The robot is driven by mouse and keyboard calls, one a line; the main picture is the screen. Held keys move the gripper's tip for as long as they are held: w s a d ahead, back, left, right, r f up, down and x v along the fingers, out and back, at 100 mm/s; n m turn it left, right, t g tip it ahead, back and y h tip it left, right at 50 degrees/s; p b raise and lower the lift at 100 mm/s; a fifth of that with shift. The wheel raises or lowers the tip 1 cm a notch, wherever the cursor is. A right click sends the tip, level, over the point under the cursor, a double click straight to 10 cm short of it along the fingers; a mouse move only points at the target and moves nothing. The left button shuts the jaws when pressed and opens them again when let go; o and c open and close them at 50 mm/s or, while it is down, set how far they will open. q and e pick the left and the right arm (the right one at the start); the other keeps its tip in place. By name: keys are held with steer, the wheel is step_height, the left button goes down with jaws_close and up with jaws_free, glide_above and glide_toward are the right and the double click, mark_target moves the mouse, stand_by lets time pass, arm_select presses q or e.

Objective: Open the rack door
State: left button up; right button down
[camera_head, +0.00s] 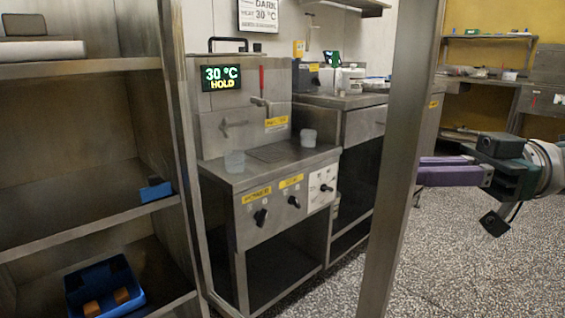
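A steel shelf unit (75,66), which looks like the rack, fills the left side. A tall steel post (398,150) runs from top to bottom right of centre, close to me. It may be an edge of the rack door, but I cannot tell; no handle shows on it. My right gripper (422,172) comes in from the right with purple fingers pointing left. Its fingertips are at the post's right edge in the picture; whether they touch it or pass behind is unclear. The finger gap is not clear. My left gripper is out of view.
A steel machine (270,170) with a "30 °C HOLD" display (222,78) stands behind, with two cups on it. A blue crate (75,284) with brown pieces sits on the low shelf. Speckled floor (480,265) is open at right.

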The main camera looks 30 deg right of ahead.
steer(key=shift+w+d, duration=0.2)
steer(key=shift+d, duration=0.1)
steer(key=c, duration=0.9)
jaws_free()
steer(key=shift+a, duration=0.1)
steer(key=b+v, duration=0.2)
steer(key=v, duration=0.8)
steer(key=shift+w+r+b, duration=0.1)
steer(key=shift+b, duration=0.3)
